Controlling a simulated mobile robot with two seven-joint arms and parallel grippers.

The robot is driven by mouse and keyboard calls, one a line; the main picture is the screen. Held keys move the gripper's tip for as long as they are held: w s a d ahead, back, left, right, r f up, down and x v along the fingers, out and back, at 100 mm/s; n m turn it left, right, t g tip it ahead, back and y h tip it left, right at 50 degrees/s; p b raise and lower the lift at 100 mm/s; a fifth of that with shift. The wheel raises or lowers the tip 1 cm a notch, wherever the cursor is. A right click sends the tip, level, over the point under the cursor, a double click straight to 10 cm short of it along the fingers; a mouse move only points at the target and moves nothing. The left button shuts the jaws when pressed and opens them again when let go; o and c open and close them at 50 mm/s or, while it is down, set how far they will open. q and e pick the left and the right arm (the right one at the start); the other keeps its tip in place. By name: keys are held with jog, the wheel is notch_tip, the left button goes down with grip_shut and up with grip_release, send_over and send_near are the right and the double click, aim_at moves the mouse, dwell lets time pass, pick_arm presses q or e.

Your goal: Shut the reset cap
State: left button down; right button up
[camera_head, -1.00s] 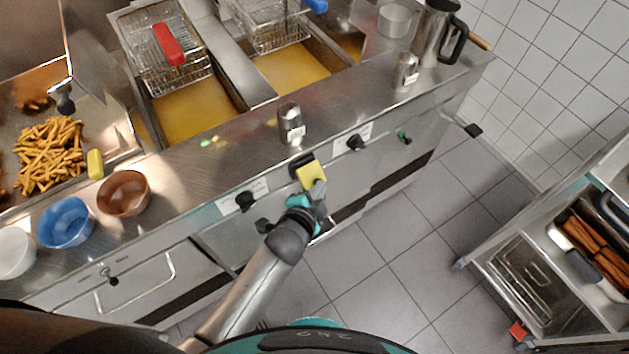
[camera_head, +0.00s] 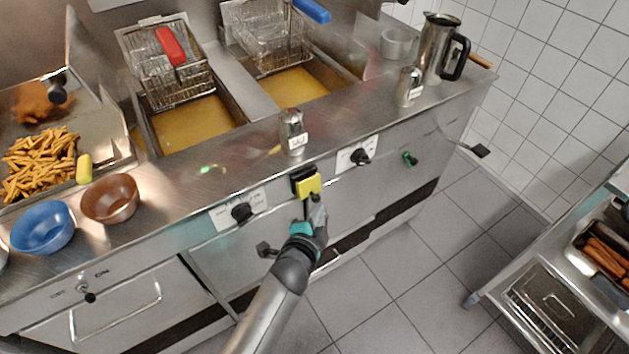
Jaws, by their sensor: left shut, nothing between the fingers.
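The reset cap (camera_head: 309,186) is a yellow flap on a black housing (camera_head: 302,172) on the fryer's front panel, between two black knobs. It looks swung down from the housing, with its yellow face outward; its exact angle is hard to tell. My left gripper (camera_head: 316,206) is shut and empty, right below the cap's lower edge. I cannot tell whether its fingertips touch the cap. My right gripper is not in view.
Black knobs (camera_head: 241,212) and (camera_head: 360,157) flank the housing. A steel shaker (camera_head: 293,133) stands on the counter above it. Fryer baskets (camera_head: 172,80) hang over the oil. Bowls (camera_head: 110,199) stand at left. A steel trolley (camera_head: 540,300) is at right; the floor between is clear.

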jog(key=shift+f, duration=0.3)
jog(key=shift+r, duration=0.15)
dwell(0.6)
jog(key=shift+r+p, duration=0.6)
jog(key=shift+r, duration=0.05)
